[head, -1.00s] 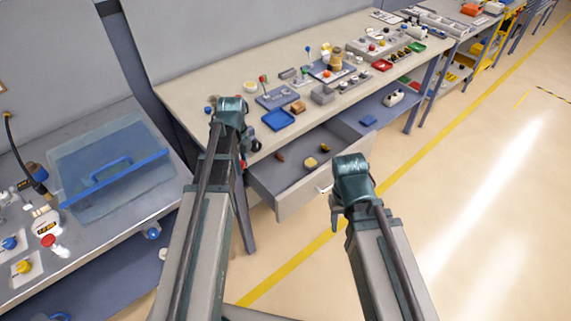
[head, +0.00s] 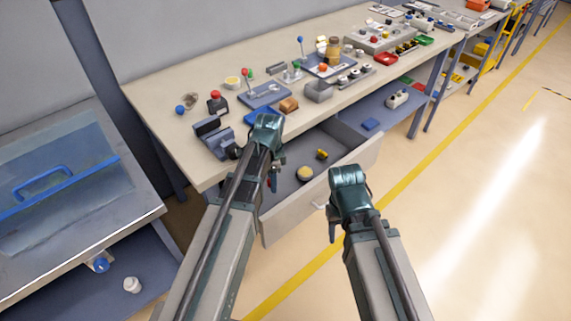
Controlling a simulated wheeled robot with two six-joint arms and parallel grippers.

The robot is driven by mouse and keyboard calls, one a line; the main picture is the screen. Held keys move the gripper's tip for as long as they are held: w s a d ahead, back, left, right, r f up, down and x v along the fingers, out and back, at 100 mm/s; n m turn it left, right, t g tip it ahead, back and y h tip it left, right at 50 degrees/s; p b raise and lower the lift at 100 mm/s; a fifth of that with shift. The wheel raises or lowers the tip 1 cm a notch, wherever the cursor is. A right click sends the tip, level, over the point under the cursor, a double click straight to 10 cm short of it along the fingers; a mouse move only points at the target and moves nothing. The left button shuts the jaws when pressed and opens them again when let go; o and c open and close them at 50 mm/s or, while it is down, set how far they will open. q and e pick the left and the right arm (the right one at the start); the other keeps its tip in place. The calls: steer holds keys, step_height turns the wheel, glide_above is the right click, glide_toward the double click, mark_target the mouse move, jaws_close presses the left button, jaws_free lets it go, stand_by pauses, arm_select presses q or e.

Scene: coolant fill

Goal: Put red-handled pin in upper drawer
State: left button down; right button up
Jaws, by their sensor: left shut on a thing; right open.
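My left gripper (head: 273,182) points down beside the left end of the open drawer and is mostly hidden behind my own wrist. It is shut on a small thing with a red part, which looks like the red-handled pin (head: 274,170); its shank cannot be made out. The upper drawer (head: 290,218) is pulled out under the workbench. A round yellow piece (head: 305,174) and a small dark-yellow piece (head: 322,154) lie inside it. My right gripper (head: 334,230) is open and empty in front of the drawer's front panel.
The workbench (head: 160,90) carries a red-topped dark block (head: 216,101), a blue tray (head: 262,116), a grey bin (head: 318,91) and several fixtures. A side bench with a clear blue-handled bin (head: 60,185) stands at left. The floor at right is clear.

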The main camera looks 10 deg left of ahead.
arm_select(q)
steer(key=shift+f+b, duration=4.95)
steer(key=shift+f, duration=0.1)
steer(key=shift+f, duration=0.15)
steer(key=c, duration=0.5)
jaws_free()
steer(key=shift+c, duration=0.2)
step_height(320, 180, up, 13)
steer(key=p, duration=1.2)
steer(key=shift+f, duration=0.2)
